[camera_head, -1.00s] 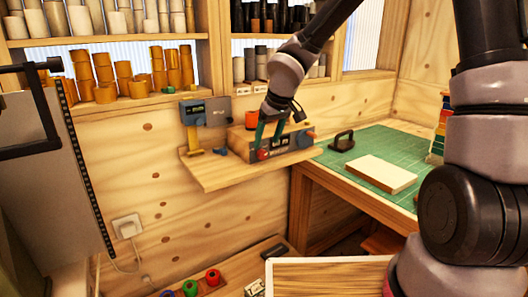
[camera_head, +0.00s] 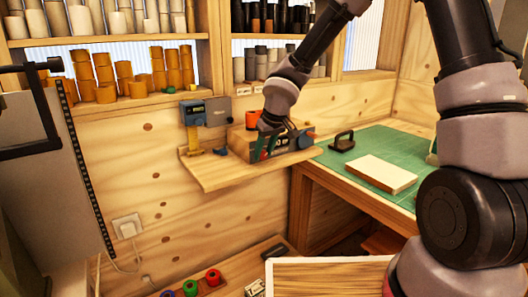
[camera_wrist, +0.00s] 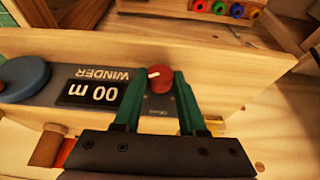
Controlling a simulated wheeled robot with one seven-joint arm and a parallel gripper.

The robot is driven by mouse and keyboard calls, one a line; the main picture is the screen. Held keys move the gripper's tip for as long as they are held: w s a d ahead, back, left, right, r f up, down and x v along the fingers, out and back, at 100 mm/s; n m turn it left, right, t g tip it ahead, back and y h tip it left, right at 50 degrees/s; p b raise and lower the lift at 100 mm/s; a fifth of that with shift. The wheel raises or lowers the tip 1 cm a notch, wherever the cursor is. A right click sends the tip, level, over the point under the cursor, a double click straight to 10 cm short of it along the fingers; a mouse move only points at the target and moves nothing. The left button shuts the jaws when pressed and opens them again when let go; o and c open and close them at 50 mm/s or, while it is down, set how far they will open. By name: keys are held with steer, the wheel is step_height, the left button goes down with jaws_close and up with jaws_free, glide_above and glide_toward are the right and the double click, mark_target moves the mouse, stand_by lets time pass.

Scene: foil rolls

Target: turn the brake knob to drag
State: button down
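The red brake knob (camera_wrist: 160,79) sits on the grey front of the winder box, with a short white mark pointing left in the wrist view. My gripper (camera_wrist: 160,82) has its two green fingers on either side of the knob, with no gap visible between them and it. In the head view my gripper (camera_head: 265,152) is at the left end of the winder front and mostly hides the knob. The winder panel (camera_wrist: 40,78) reads WINDER upside down in the wrist view, with a dark 00 m display (camera_wrist: 90,93). The small label by the knob is too blurred to read.
The winder stands on a wooden shelf (camera_head: 225,178) on the wall. A blue-grey device (camera_head: 195,113) is left of it. A green cutting mat (camera_head: 360,150) with a pale block (camera_head: 381,174) lies to the right. A blue disc (camera_wrist: 22,78) is on the panel.

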steer(key=shift+s+a+h, duration=0.1)
steer(key=shift+h, duration=0.2)
steer(key=shift+s+a+n+t+h, duration=0.1)
steer(key=shift+a+n+t+h, duration=0.15)
steer(key=shift+t+h, duration=0.45)
steer(key=t+h, duration=0.1)
steer(key=n+t+h, duration=0.1)
steer(key=shift+s+a+f+h, duration=0.15)
steer(key=shift+h, duration=0.25)
steer(key=t+h, duration=0.2)
steer(key=n+t+h, duration=0.1)
steer(key=shift+s+a+f+h, duration=0.1)
steer(key=shift+f+h, duration=0.15)
steer(key=shift+h, duration=0.15)
steer(key=shift+t, duration=0.4)
steer(key=shift+c, duration=2.4)
jaws_free()
